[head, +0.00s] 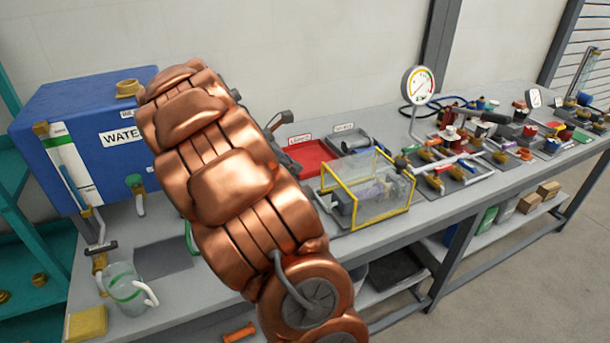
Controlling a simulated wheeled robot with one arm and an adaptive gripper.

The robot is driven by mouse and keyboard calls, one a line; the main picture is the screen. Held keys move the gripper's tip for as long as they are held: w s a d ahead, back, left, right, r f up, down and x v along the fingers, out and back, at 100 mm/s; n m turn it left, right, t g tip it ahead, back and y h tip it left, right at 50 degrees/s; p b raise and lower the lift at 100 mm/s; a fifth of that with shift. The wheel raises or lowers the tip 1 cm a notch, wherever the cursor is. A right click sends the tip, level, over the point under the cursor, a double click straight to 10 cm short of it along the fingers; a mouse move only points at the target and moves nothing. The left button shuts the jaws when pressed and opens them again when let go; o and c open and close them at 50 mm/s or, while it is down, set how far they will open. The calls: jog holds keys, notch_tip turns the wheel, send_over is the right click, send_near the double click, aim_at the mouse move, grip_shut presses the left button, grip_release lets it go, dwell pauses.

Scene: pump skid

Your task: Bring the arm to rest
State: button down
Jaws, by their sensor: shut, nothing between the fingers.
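My copper-coloured arm (235,185) rises through the middle of the head view, in front of the bench. A dark grey part of my gripper (280,122) shows just right of the arm's upper section. Most of the gripper is hidden behind the arm. It is shut, and I see nothing held in it. The part that shows appears above the bench, left of the red tray (308,158); its exact distance from the tray is unclear.
A blue water tank (75,110) and a glass jug (125,288) stand left of my arm. A yellow-framed clear guard (385,190), a pressure gauge (418,84) and several valves stand right on the grey bench (440,215). A yellow sponge (87,323) lies at the front left.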

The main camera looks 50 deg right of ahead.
jog(key=shift+v, duration=0.85)
jog(key=shift+a, duration=0.1)
jog(key=s+a+f+m+t+y, duration=0.1)
jog(key=s+a+m+y, duration=0.1)
jog(key=s+a+m, duration=0.2)
jog(key=s+a+f+m+y, duration=0.1)
jog(key=s+a+m+y, duration=0.2)
jog(key=s+a, duration=0.7)
jog(key=s+a+f+m+t+y, duration=0.1)
jog(key=s+a+m, duration=0.4)
jog(key=a, duration=1.7)
jog(key=shift+s+f+t+y, duration=0.3)
jog(key=shift+s+f+y, duration=0.25)
jog(key=shift+s+y, duration=0.5)
jog(key=shift+s+a, duration=0.1)
jog(key=shift+a, duration=0.05)
